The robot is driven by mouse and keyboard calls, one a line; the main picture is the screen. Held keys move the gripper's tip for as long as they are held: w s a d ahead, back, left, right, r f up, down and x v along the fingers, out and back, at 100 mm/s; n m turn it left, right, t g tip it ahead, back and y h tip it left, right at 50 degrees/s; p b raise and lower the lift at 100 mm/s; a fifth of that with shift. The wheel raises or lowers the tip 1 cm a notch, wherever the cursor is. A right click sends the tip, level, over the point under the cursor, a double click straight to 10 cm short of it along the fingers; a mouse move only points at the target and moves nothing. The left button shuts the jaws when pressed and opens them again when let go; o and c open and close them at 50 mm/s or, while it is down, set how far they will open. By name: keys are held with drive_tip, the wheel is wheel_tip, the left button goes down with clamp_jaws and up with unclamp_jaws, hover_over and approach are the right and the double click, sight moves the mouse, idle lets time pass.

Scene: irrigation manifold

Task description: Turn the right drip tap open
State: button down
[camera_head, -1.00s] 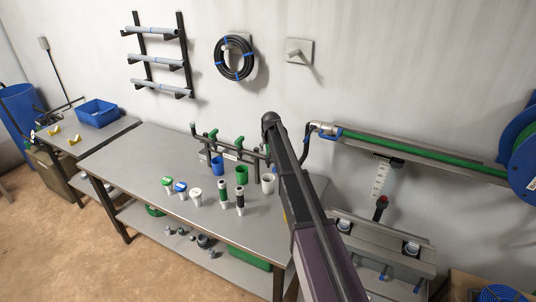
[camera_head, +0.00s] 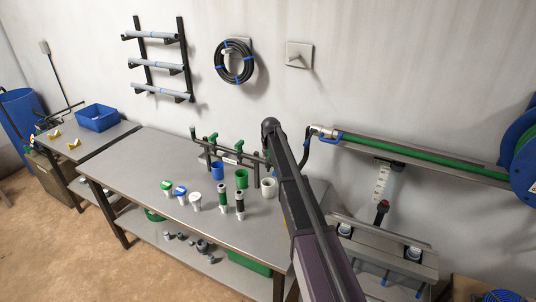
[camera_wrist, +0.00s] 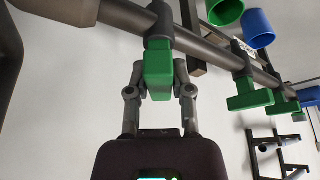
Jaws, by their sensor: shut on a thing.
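The right drip tap has a green handle (camera_wrist: 159,68) on the dark manifold pipe (camera_wrist: 215,50), large in the wrist view. My gripper (camera_wrist: 160,82) has a finger on each side of this handle and is shut on it. The handle looks like a narrow block pointing toward the wrist camera. Two other green taps, a middle one (camera_wrist: 249,94) and a farther one (camera_wrist: 282,106), show T-shaped handles further along the pipe. In the head view two green taps (camera_head: 213,138) (camera_head: 239,144) show on the manifold; my arm hides the right tap and my gripper.
Several capped fittings stand in front. A green hose in a wall channel (camera_head: 430,164) lies to the right. The bench's left part is clear.

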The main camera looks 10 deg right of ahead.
drive_tip(key=shift+n, duration=0.3)
drive_tip(key=n+y, duration=0.1)
drive_tip(key=n, duration=0.2)
drive_tip(key=n+y, duration=0.1)
drive_tip(key=n, duration=0.1)
drive_tip(key=shift+n+g, duration=0.4)
drive_tip(key=n+y, duration=0.1)
drive_tip(key=n, duration=0.1)
drive_tip(key=n+g, duration=0.1)
drive_tip(key=n, duration=0.2)
drive_tip(key=shift+y, duration=0.4)
drive_tip(key=c, duration=0.5)
unclamp_jaws()
drive_tip(key=shift+m, duration=0.3)
